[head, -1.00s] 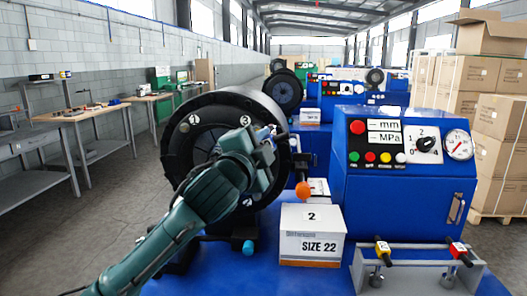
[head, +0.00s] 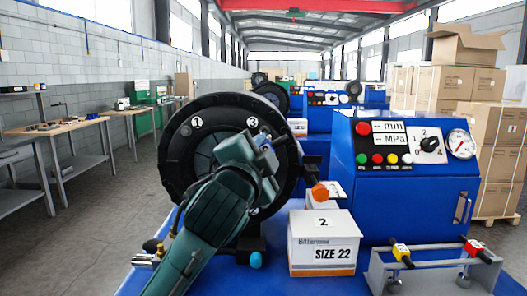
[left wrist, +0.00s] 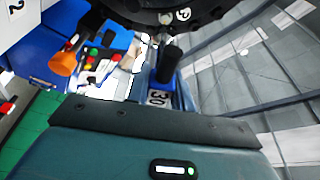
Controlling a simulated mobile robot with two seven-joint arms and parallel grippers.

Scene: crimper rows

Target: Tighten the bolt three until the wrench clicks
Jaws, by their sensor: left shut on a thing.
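The black round crimper head (head: 178,175) faces me, with white discs marked 1 (head: 197,122) and 3 (head: 252,123). My left gripper (head: 264,160) is in front of its right side, just below disc 3, and hides the bolt there. It is shut on the wrench, whose orange end (head: 320,192) appears to stick out to the right; the orange end also shows in the left wrist view (left wrist: 62,65). There, a silver stud and a black cylinder (left wrist: 170,60) show by the head's rim. I cannot tell whether the wrench sits on the bolt. My right gripper is not in view.
A white SIZE 22 box (head: 322,242) stands right of the head. A rack (head: 440,262) with yellow-ended and red-ended tools is at the front right. A blue control cabinet (head: 415,210) stands behind them. Workbenches line the left wall.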

